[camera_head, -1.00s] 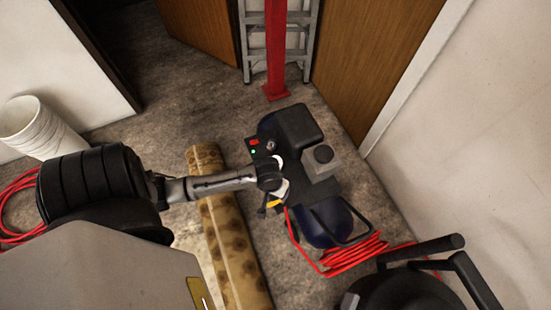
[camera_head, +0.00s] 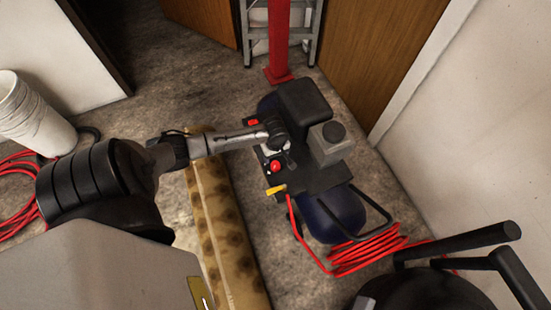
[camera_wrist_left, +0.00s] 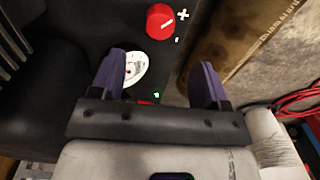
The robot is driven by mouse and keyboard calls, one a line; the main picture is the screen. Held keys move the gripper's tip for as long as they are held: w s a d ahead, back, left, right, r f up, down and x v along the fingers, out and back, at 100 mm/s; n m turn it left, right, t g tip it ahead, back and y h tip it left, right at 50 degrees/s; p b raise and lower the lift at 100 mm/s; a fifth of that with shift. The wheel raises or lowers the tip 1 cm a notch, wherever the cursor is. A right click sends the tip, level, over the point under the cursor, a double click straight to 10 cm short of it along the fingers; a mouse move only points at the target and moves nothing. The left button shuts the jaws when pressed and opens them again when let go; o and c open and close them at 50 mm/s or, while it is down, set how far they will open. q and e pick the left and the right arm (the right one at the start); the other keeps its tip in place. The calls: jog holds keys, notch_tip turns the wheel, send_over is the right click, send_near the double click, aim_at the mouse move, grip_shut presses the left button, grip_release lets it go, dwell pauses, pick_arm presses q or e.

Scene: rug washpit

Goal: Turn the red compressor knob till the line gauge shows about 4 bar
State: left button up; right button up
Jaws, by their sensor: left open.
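The red compressor knob (camera_head: 275,166) is on the compressor's (camera_head: 304,104) panel. In the wrist view the knob (camera_wrist_left: 160,22) has a pale pointer line, with plus and minus marks beside it. The white round line gauge (camera_wrist_left: 135,67) sits near the knob in the wrist view, partly covered by a finger; its reading is too small to tell. My left gripper (camera_head: 279,138) is over the panel, on the far side of the knob in the head view. Its fingers in the wrist view (camera_wrist_left: 157,77) are spread and empty, with the knob beyond their tips. My right gripper is out of view.
A red hose coil (camera_head: 365,255) lies by the compressor. A yellow-handled valve (camera_head: 276,189) is near the knob. A rolled rug (camera_head: 225,240) lies left of the compressor. White buckets (camera_head: 35,115), a ladder (camera_head: 312,35) and a red post (camera_head: 279,40) stand around. A wall is at right.

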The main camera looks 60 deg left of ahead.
aim_at(275, 164)
pick_arm(q)
notch_tip(275, 164, down, 10)
jog(key=b, duration=0.5)
